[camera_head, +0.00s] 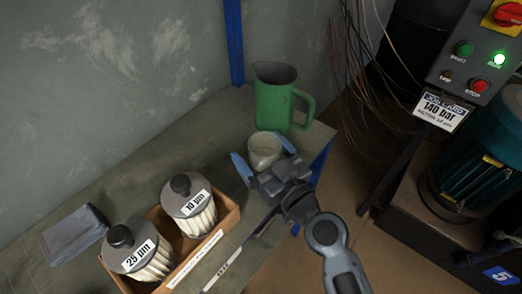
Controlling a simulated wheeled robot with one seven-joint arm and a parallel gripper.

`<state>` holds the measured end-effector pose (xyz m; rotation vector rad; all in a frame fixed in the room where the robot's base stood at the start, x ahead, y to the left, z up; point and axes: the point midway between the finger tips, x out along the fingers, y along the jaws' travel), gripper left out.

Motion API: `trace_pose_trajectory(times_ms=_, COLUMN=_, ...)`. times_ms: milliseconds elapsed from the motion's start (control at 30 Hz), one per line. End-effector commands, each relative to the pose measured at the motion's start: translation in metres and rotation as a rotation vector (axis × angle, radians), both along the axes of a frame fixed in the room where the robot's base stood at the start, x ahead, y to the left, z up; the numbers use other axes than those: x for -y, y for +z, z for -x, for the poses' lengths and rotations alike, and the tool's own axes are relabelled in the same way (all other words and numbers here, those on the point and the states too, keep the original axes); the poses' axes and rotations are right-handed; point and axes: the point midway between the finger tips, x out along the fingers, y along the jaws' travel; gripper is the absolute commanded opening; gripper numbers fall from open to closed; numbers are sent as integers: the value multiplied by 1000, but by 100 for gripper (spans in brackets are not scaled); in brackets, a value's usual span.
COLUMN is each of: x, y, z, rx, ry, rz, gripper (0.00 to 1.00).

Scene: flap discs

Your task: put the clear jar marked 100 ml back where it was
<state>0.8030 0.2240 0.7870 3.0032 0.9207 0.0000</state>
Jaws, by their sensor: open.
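A small pale, clear-looking jar (264,148) is near the right end of the bench, just in front of a green jug. No 100 ml mark is readable on it from here. My gripper (262,155) is open, with one blue finger on the left of the jar and the other on its right. I cannot tell whether either finger touches it. The palm of my gripper hides the jar's lower front, and its base on the bench is not clearly seen.
The green jug (275,98) stands close behind the jar, handle to the right. A wooden box (228,215) holds two labelled filters (190,210), (143,258). A grey folded cloth (74,233) lies left. Beyond the bench's right edge are hanging wires and a machine with a control panel (480,60).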

Motion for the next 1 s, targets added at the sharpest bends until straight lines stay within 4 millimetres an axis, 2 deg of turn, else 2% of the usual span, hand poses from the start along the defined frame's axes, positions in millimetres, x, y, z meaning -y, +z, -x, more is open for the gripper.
trace_pose_trajectory(times_ms=167, x=0, y=5, z=1, rx=0, ry=0, rz=0, gripper=97)
trace_pose_trajectory(times_ms=367, x=21, y=-2, z=31, rx=-2, ry=-2, rz=-1, gripper=97)
trace_pose_trajectory(times_ms=700, x=57, y=0, z=84, rx=-1, ry=-1, rz=0, gripper=97)
trace_pose_trajectory(times_ms=1000, x=67, y=3, z=100, rx=1, ry=0, rz=1, gripper=97)
